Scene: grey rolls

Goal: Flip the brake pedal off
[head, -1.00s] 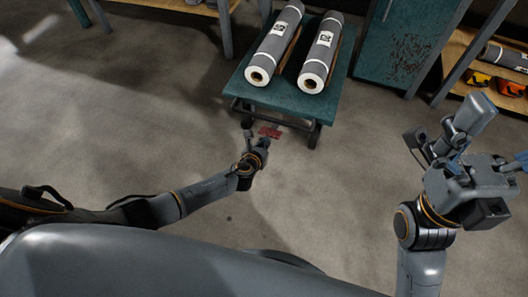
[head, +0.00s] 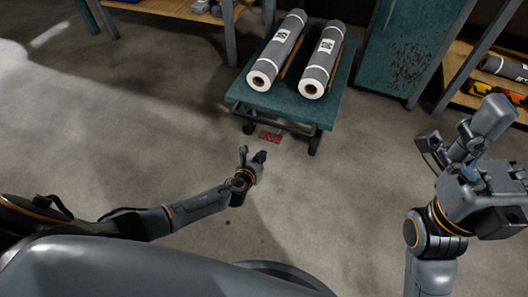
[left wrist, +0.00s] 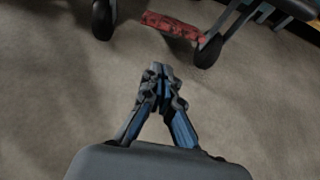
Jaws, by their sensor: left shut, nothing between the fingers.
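The red brake pedal (head: 270,135) sits low at the near edge of a teal cart (head: 290,104), between its wheels. It also shows in the left wrist view as a worn red bar (left wrist: 172,25) at the top, between two black wheels. My left gripper (head: 253,153) is just in front of the pedal and apart from it. In the left wrist view its fingertips (left wrist: 160,68) are together and empty, below the pedal with floor between. My right gripper (head: 462,135) is raised at the right, far from the cart; its finger opening is unclear.
Two grey rolls, one on the left (head: 277,50) and one on the right (head: 321,60), lie on the cart. A teal cabinet (head: 408,50) stands behind to the right. Wooden shelves (head: 500,80) are at far right. The floor in front of the cart is clear.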

